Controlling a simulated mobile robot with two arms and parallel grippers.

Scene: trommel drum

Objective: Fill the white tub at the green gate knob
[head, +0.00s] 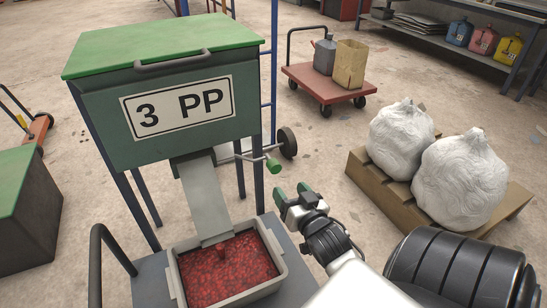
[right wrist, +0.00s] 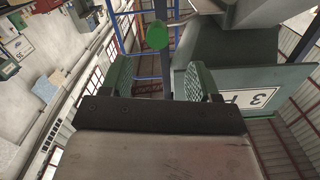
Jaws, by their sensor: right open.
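The pale grey-white tub (head: 175,275) stands under the hopper's chute (head: 205,200), and red granules (head: 235,268) fill it close to the rim. A small red heap rises at the chute's lower end; I cannot tell whether granules are still falling. The green gate knob (head: 273,165) sticks out on a rod at the right of the chute. My right gripper (head: 292,194) is open and empty, below and slightly right of the knob. In the right wrist view the knob (right wrist: 157,35) shows ahead of and between the open green fingers (right wrist: 162,78), apart from them. My left gripper is out of view.
The green hopper (head: 165,85) marked "3 PP" stands on legs above the tub. A black handle bar (head: 96,265) rises left of the tub. Two white sacks (head: 462,180) lie on a pallet at right. A red cart (head: 325,85) stands behind; floor between is clear.

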